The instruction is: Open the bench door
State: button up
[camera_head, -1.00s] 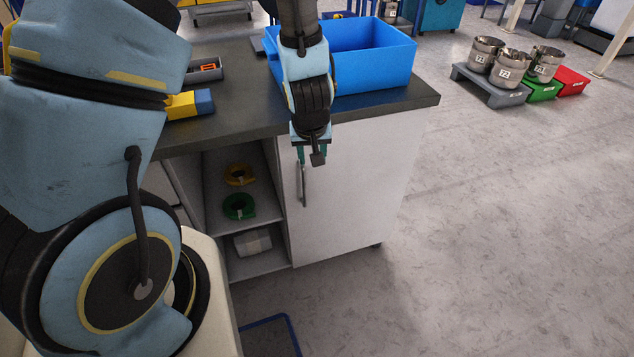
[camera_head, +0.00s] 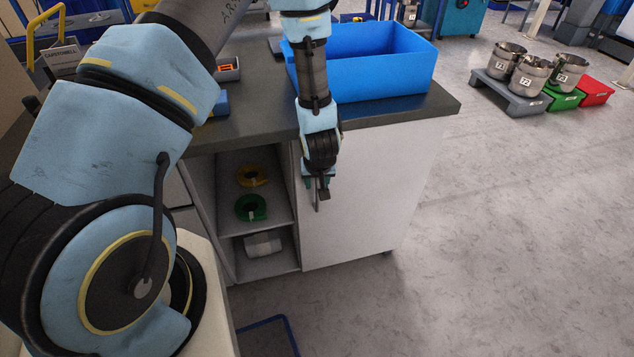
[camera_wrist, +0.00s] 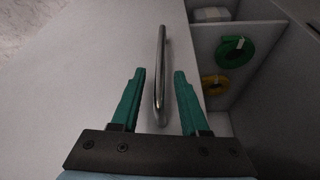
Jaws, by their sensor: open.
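The bench door (camera_head: 365,205) is a plain white panel on the front of the bench, and it looks closed. Its handle (camera_wrist: 160,75) is a slim metal bar near the door's edge beside the open shelves. In the head view the handle is mostly hidden behind my gripper (camera_head: 318,185). In the wrist view my gripper (camera_wrist: 158,95) is open, with a green finger on each side of the bar. The bar's near end lies between the fingers, closer to the right one. I see gaps on both sides, so the jaws are not clamped on it.
Open shelves (camera_head: 235,222) left of the door hold yellow (camera_head: 252,175) and green (camera_head: 251,207) rolls. A blue bin (camera_head: 375,62) stands on the dark benchtop (camera_head: 400,108). The floor right of the bench is clear up to the metal pots (camera_head: 530,75).

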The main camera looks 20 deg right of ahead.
jog(key=shift+f, duration=0.15)
grip_shut()
dwell(0.4)
dwell(1.0)
